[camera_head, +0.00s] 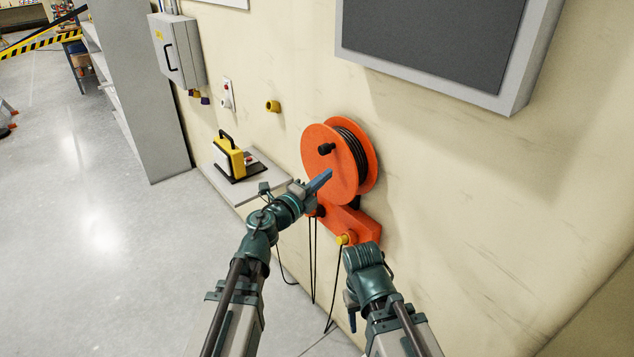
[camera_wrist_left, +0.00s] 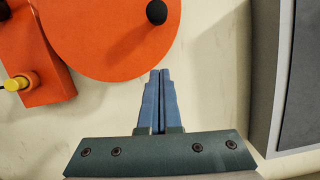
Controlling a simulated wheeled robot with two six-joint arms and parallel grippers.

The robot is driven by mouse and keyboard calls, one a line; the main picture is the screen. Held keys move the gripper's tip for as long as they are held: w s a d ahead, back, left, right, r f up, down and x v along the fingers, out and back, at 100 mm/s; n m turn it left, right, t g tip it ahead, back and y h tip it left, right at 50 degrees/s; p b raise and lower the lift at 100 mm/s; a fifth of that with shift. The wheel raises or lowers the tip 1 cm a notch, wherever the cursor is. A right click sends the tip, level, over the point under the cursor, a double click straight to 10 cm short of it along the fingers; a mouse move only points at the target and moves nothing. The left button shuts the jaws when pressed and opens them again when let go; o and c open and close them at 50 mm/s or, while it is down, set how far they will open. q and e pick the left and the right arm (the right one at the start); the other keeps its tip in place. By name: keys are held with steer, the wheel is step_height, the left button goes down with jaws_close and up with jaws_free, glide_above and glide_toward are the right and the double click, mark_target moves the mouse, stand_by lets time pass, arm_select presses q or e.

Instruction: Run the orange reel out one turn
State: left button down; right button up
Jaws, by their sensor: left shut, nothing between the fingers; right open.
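The orange reel (camera_head: 330,170) is mounted on the wall, with black cable wound between its two discs. A black crank knob (camera_head: 326,149) sticks out of its front disc. In the left wrist view the reel's disc (camera_wrist_left: 105,40) and the knob (camera_wrist_left: 156,12) are at the top. My left gripper (camera_head: 326,175) is shut and empty, in front of the lower part of the disc in the head view. In the left wrist view its blue fingers (camera_wrist_left: 160,75) lie together, below the knob and apart from it. My right gripper (camera_head: 352,318) hangs low at the wall, partly hidden behind its wrist.
The reel's orange bracket (camera_head: 350,222) has a yellow knob (camera_head: 345,239). Black cables hang below it. A shelf (camera_head: 218,179) with a yellow device (camera_head: 230,157) is left of the reel. A dark panel (camera_head: 430,40) is above right. Open floor (camera_head: 90,220) lies left.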

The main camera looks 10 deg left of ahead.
mark_target(329, 149)
arm_select(q)
steer(key=x, duration=0.6)
steer(key=shift+w, duration=0.1)
steer(key=w+a, duration=0.2)
steer(key=shift+w+a+r, duration=0.1)
steer(key=shift+a+r, duration=0.15)
steer(key=shift+a, duration=0.25)
steer(key=shift+w+p, duration=0.1)
steer(key=shift+p, duration=0.25)
steer(key=shift+w+a+r+p, duration=0.5)
steer(key=shift+r+p, duration=0.05)
steer(key=shift+r, duration=0.05)
steer(key=shift+f, duration=0.1)
steer(key=shift+s+d, duration=0.1)
steer(key=shift+s, duration=0.05)
